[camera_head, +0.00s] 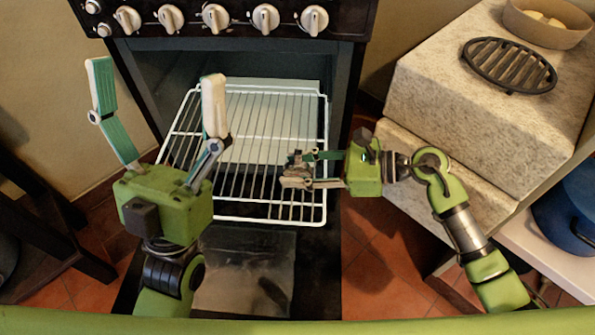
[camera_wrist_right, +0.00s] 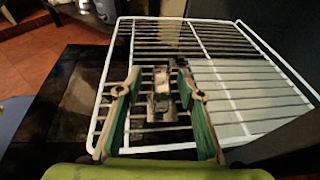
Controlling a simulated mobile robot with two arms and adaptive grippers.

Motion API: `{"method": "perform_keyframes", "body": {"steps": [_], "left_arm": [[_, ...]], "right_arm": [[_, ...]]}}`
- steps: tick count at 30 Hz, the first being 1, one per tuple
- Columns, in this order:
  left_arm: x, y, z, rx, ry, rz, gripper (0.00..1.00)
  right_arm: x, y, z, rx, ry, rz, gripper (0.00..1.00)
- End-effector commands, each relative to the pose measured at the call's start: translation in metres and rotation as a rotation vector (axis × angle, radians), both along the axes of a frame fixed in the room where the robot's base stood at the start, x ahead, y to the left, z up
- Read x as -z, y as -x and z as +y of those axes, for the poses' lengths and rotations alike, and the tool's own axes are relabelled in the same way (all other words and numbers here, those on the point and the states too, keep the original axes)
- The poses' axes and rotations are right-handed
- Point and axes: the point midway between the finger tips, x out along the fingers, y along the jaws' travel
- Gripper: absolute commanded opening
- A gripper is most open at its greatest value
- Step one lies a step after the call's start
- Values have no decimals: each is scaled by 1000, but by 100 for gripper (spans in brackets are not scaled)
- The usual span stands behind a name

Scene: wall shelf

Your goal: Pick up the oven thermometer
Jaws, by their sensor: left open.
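The oven thermometer appears to be the small metallic piece (camera_head: 297,163) over the wire rack; it is small and partly covered by the fingers in the head view. In the right wrist view it shows as a pale and dark piece (camera_wrist_right: 162,97) between the fingers. My right gripper (camera_head: 296,170) reaches in from the right, its fingers on either side of this piece. It also shows in the right wrist view (camera_wrist_right: 159,72). I cannot tell whether the fingers press on it. My left gripper (camera_head: 157,75) is open and empty, fingers up, left of the rack.
The white wire rack (camera_head: 232,217) juts from the open oven (camera_head: 345,75). The oven door (camera_head: 250,270) lies lowered beneath. A stone counter (camera_head: 430,80) at right bears a black trivet (camera_head: 509,65) and a round dish (camera_head: 547,25). A blue pot (camera_head: 572,212) stands far right.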

Motion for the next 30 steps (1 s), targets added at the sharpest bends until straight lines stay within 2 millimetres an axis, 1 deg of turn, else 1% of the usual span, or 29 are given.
{"method": "perform_keyframes", "body": {"steps": [7, 8, 9, 11, 12, 25, 28, 30], "left_arm": [[-1, 2, 0, 1, 3, -8, 84], [-1, 2, 0, 1, 3, -8, 84], [-1, 2, 0, 1, 3, -8, 84], [-1, 2, 0, 1, 3, -8, 84], [-1, 2, 0, 0, 3, -9, 84], [-1, 1, 0, 0, 1, -3, 84], [0, -5, -1, -1, -7, 20, 84], [5, -14, -3, -3, -19, 67, 84]], "right_arm": [[0, 0, 2, 0, 0, 0, 35], [0, 0, 2, 0, 0, 0, 30], [0, 0, 2, 0, 0, 0, 19], [0, 0, 2, 0, 0, 0, 4], [0, 0, 1, 0, 0, 0, 0], [-1, 0, 1, 0, 0, 0, 0], [-4, 0, 1, 0, 0, -1, 0], [-8, 0, 2, -1, 0, -2, 0]]}}
